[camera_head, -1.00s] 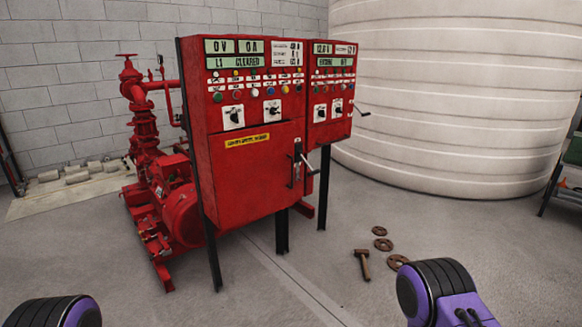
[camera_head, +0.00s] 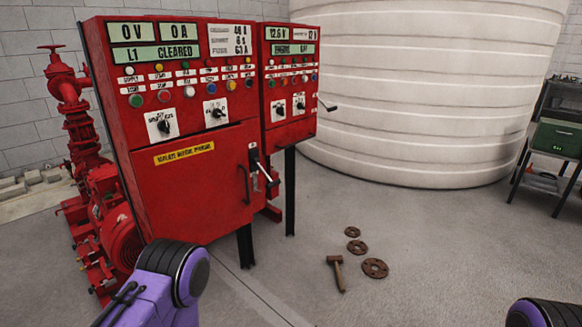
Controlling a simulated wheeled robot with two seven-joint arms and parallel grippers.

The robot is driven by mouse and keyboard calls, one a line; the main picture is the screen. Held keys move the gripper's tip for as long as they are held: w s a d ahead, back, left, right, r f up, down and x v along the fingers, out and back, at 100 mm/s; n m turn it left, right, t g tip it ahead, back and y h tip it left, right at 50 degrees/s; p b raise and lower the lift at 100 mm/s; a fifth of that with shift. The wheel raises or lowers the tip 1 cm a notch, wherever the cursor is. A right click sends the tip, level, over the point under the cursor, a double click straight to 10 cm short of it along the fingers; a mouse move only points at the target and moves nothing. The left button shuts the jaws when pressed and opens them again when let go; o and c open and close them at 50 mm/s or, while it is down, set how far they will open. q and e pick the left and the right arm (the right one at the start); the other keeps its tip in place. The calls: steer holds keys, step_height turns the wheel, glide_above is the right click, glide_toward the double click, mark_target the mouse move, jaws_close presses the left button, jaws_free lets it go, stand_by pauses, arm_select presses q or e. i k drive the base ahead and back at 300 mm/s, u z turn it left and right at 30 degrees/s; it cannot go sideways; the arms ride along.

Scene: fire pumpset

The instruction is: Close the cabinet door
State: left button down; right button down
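The red control cabinet (camera_head: 98,75) stands on dark legs at left of centre. Its lower door (camera_head: 205,190) bears a yellow label (camera_head: 184,153) and has a dark lever handle (camera_head: 259,165) on its right side. The door looks nearly flush with the cabinet front; I cannot tell whether it is fully shut. A purple and black link of my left arm shows at the bottom left, in front of the cabinet's lower part. A small part of my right arm shows at the bottom right corner. Neither gripper is in view.
A second red panel (camera_head: 291,85) with a side crank adjoins on the right. Red pump pipework (camera_head: 75,115) stands behind left. A hammer (camera_head: 337,272) and rusty flanges (camera_head: 375,268) lie on the floor. A big white tank (camera_head: 420,90) and a shelf with a green box (camera_head: 558,138) stand behind.

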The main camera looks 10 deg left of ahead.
mark_target(196, 188)
steer(key=u, duration=0.15)
steer(key=i, duration=0.8)
steer(key=u, duration=0.55)
